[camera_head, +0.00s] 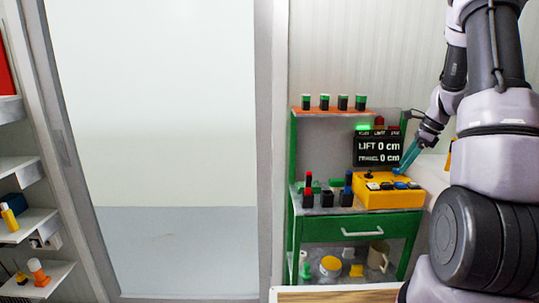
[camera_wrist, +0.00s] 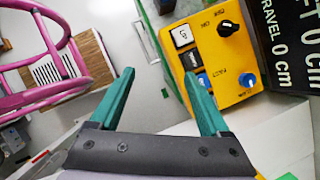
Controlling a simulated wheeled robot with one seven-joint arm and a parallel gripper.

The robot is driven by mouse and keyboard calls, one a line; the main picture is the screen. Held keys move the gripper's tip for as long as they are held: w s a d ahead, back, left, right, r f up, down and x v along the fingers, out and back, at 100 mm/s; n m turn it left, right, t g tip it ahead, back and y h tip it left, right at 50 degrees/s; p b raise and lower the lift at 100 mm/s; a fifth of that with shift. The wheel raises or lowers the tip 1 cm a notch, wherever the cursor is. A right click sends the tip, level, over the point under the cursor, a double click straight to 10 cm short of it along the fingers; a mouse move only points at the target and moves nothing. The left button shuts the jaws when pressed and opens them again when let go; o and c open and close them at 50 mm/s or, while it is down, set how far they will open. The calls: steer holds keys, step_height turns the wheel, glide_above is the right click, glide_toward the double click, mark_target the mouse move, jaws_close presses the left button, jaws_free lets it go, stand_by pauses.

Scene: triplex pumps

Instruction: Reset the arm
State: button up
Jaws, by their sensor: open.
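My arm comes in from the right in the head view, and my gripper (camera_head: 403,167) is above the right side of a yellow control box (camera_head: 390,199). In the wrist view my gripper (camera_wrist: 165,95) shows two teal fingers spread apart with nothing between them. The yellow control box (camera_wrist: 222,62) lies beyond the right finger, with a black knob, a white button and a blue button on it. I cannot tell whether the right fingertip touches the box.
A black display (camera_head: 378,150) reading LIFT 0 cm and TRAVEL 0 cm stands behind the box. A green cart (camera_head: 330,231) carries them. A shelf (camera_head: 20,168) stands at the far left. A pink tubular frame (camera_wrist: 55,65) shows in the wrist view. A pale doorway (camera_head: 155,130) is clear.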

steer(key=s+a+r+n+t, duration=0.1)
steer(key=s+a+r+n, duration=0.25)
steer(key=r, duration=0.25)
steer(key=s+a+r+n+h, duration=0.1)
steer(key=s+a+r+n, duration=0.15)
steer(key=a+r, duration=0.25)
steer(key=s+a+r+n+t, duration=0.1)
steer(key=s+a+r+n, duration=0.25)
steer(key=r, duration=0.25)
steer(key=s+a+r+n+t, duration=0.1)
steer(key=s+a+r+n, duration=0.1)
steer(key=s, duration=0.3)
steer(key=s+a+r+n+t, duration=0.1)
steer(key=s+a+r+n, duration=0.1)
steer(key=s+a+n, duration=0.1)
steer(key=s+a+r+n+t+h, duration=0.1)
steer(key=s+a+r+n, duration=0.1)
steer(key=s+n, duration=0.3)
steer(key=s+a, duration=0.1)
steer(key=s, duration=0.1)
steer(key=shift+s+r, duration=0.2)
steer(key=shift+s, duration=0.1)
